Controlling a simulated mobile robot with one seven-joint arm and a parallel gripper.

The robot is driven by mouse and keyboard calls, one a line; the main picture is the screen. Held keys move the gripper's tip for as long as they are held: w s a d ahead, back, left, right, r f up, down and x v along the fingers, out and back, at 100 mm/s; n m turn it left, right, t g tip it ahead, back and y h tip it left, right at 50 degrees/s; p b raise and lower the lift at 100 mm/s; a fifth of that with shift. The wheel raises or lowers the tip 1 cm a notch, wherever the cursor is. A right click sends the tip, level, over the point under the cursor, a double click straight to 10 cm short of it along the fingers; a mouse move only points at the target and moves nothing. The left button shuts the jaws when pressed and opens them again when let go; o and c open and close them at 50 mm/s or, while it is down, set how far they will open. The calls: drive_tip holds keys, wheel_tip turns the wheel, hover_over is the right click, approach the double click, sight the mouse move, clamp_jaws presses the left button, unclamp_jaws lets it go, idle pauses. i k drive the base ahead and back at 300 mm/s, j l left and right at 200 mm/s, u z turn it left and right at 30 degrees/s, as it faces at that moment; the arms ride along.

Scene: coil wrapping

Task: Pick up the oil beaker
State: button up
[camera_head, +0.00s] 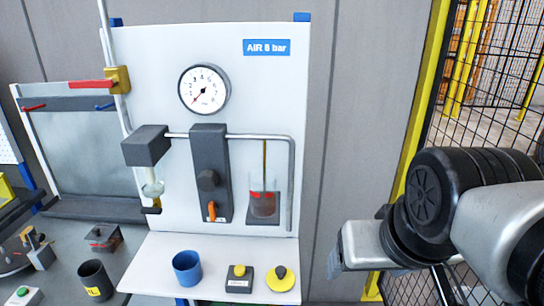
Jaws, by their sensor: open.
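The oil beaker (93,281) is a dark grey, open-topped cup with a yellow label, partly legible as "IL". It stands upright on the grey bench at the lower left. My gripper (338,252) is at the right, in front of the wall, far from the beaker and touching nothing that I can see. It is open and seems empty, though its fingers are seen at a poor angle.
A blue cup (187,268), a yellow-topped button box (239,278) and a yellow-and-black knob (281,278) stand on the white shelf. Behind them is a white panel (150,75) with a gauge (204,90) and pipe. A dark block (103,237) lies behind the beaker.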

sight(99, 286)
drive_tip(key=k+j+u, duration=0.1)
drive_tip(key=u, duration=0.4)
drive_tip(key=k+j+u, duration=0.1)
drive_tip(key=j+u, duration=0.5)
drive_tip(key=u, duration=0.35)
drive_tip(key=i+j+z, duration=0.25)
drive_tip(key=j+z, duration=0.2)
drive_tip(key=i+j+z, duration=0.2)
drive_tip(key=j+z, duration=0.25)
drive_tip(key=i+j+z, duration=0.1)
drive_tip(key=j+z, duration=0.8)
drive_tip(key=j, duration=0.15)
drive_tip(key=k+j+z, duration=0.1)
drive_tip(key=j+z, duration=0.35)
drive_tip(key=k+j+z, duration=0.15)
drive_tip(key=j+z, duration=0.3)
drive_tip(key=j, duration=0.2)
drive_tip(key=k+j+z, duration=0.25)
drive_tip(key=j+z, duration=0.15)
drive_tip(key=j, duration=0.1)
